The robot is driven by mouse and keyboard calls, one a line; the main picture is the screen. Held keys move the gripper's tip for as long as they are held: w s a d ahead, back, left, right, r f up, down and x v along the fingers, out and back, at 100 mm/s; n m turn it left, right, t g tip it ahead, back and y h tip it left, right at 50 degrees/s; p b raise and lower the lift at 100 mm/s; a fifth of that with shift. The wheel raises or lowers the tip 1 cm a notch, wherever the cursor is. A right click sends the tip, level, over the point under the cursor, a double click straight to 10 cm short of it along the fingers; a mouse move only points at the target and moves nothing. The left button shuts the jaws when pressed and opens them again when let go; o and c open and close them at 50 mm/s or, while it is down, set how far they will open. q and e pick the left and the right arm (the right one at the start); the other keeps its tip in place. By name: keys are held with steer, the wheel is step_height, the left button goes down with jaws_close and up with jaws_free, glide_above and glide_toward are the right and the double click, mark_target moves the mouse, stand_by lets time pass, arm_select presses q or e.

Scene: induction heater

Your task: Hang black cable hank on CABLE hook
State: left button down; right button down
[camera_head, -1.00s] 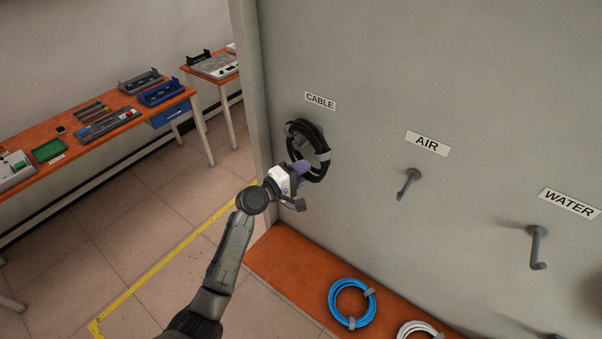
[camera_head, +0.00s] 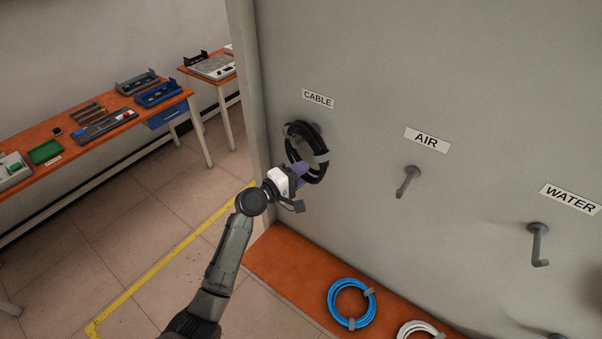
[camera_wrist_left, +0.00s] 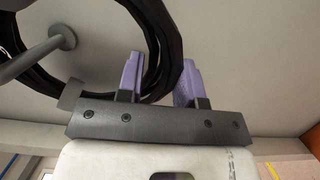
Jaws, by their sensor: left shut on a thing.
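The black cable hank (camera_head: 293,153) is a coiled ring with a grey band, held up against the grey panel just below the CABLE label (camera_head: 318,98). My left gripper (camera_head: 302,173) has its purple fingers shut on the lower part of the hank. In the left wrist view, the hank (camera_wrist_left: 166,38) passes between the two fingers (camera_wrist_left: 158,82). The grey CABLE hook (camera_wrist_left: 38,56) shows there with its round base against the panel, within the ring's outline. I cannot tell whether the hank rests on the hook. My right gripper is not in view.
The AIR hook (camera_head: 408,182) and WATER hook (camera_head: 538,245) are bare on the panel to the right. A blue hank (camera_head: 334,307) and a white hank (camera_head: 418,328) lie on the orange surface (camera_head: 285,262) below. Benches with tools (camera_head: 95,125) stand at the left.

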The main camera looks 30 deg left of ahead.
arm_select(q)
steer(key=c, duration=0.7)
jaws_free()
steer(key=shift+f, duration=0.1)
steer(key=b+v, duration=0.2)
steer(key=v, duration=1.1)
steer(key=shift+s+a, duration=0.15)
steer(key=shift+s, duration=0.25)
